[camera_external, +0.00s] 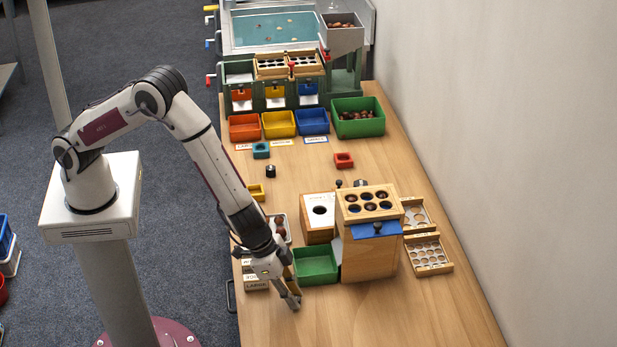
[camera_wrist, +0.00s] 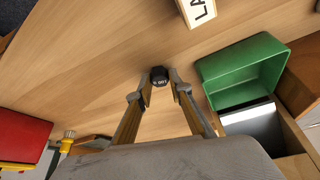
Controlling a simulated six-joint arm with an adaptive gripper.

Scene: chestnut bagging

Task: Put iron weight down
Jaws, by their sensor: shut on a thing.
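My gripper (camera_external: 292,301) points down over the near left part of the wooden table, in front of the green tray. The weight is upright between the fingertips. It is close to the tabletop, but I cannot tell whether it touches. In the external view the fingers mostly hide it. A second dark weight (camera_external: 270,171) stands farther back on the table, near small coloured holders.
The green tray (camera_external: 317,266) is just behind my gripper, with the wooden box (camera_external: 369,262) on its right. Labelled blocks (camera_external: 257,284) stand to the left. A red object (camera_wrist: 20,135) shows at lower left in the wrist view. The near tabletop (camera_external: 370,318) is clear.

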